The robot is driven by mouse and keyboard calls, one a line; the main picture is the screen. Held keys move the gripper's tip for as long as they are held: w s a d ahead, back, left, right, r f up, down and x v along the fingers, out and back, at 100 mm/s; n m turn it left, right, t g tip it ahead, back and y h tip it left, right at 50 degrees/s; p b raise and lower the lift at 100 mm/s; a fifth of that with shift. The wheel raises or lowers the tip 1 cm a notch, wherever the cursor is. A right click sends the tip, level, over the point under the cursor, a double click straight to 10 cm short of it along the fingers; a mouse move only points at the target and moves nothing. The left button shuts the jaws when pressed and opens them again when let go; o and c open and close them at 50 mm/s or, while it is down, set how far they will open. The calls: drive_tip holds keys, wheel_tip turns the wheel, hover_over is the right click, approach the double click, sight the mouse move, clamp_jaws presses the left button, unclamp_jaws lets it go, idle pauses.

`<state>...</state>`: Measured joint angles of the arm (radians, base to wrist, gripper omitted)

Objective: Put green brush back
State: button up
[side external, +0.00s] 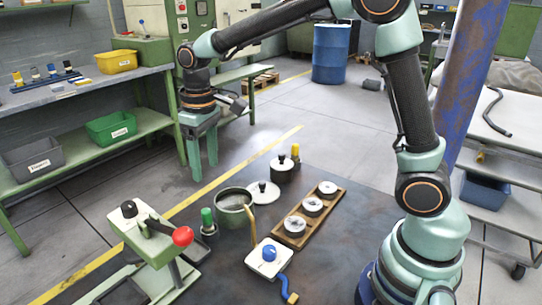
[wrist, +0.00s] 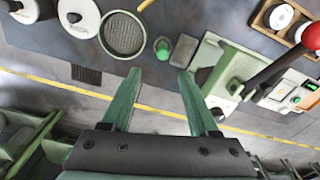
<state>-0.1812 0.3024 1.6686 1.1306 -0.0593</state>
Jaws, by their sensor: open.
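A green-topped upright piece (side external: 207,216), which may be the green brush, stands on the dark work surface with a metallic lower part. It also shows in the wrist view (wrist: 163,46), from above, as a green round top beside the pot. My gripper (side external: 201,162) is open with two green fingers pointing down, high above and behind this piece. In the wrist view the gripper (wrist: 159,74) has nothing between its fingertips. The pot (side external: 234,205) beside the piece is green-grey with a mesh-like inside. I cannot tell whether the green piece sits in a holder.
A green lever press (side external: 150,235) with a red knob stands at left. A wooden tray (side external: 308,220) holds round pieces at right. A white box with a blue knob (side external: 269,258), a lid (side external: 264,192) and a dark canister (side external: 284,168) stand nearby. Shelves line the left wall.

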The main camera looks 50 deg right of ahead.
drive_tip(key=s+d+r+m+t, duration=0.1)
drive_tip(key=s+d+r+t, duration=0.1)
drive_tip(key=s+d, duration=0.2)
drive_tip(key=s+d+r+m+t, duration=0.1)
drive_tip(key=s+d+r+t, duration=0.2)
drive_tip(key=s, duration=0.7)
drive_tip(key=shift+s+d+r+m, duration=0.2)
drive_tip(key=shift+d+r+m, duration=0.1)
drive_tip(key=shift+d+m, duration=0.15)
